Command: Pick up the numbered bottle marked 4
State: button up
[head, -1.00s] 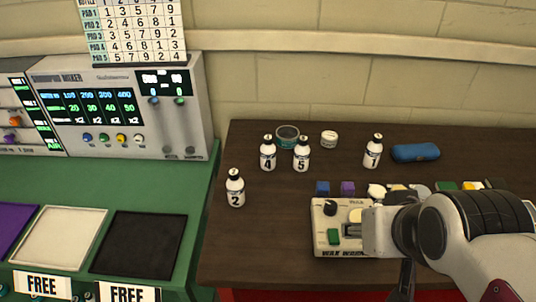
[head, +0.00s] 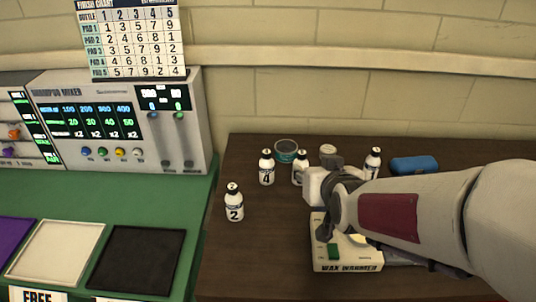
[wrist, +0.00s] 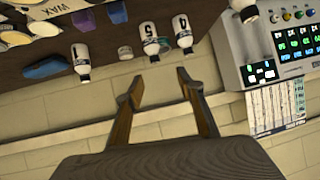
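The white bottle marked 4 (head: 266,168) stands upright on the dark brown table, just left of the bottle marked 5 (head: 299,168). In the wrist view, which is upside down, bottle 4 (wrist: 182,32) is beside bottle 5 (wrist: 149,38), both beyond the fingertips. My gripper (wrist: 160,75) is open and empty, its two brown fingers spread apart with only wall between them. In the head view my wrist is right of bottles 4 and 5, partly covering bottle 5; the fingertips are hidden there.
Bottle 2 (head: 234,203) stands front left and bottle 1 (head: 373,162) to the right, partly behind my arm. A teal tin (head: 286,150) sits behind bottles 4 and 5. A blue case (head: 414,165) lies right. The wax warmer (head: 346,262) is in front, under my arm.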

aim_at(267, 155)
jog(key=w+a+f+n+t+y, duration=0.1)
jog(key=w+a+f+t, duration=0.5)
jog(key=w+a+f, duration=0.2)
jog(key=shift+w+a+f+y, duration=0.3)
jog(key=shift+w+a, duration=0.15)
jog(key=shift+a, duration=0.45)
jog(key=shift+w+a, duration=0.25)
jog(key=shift+w, duration=1)
jog(key=shift+w+a, duration=0.15)
jog(key=shift+w, duration=1.15)
jog(key=shift+w+a, duration=0.15)
jog(key=shift+w, duration=1.15)
grip_shut()
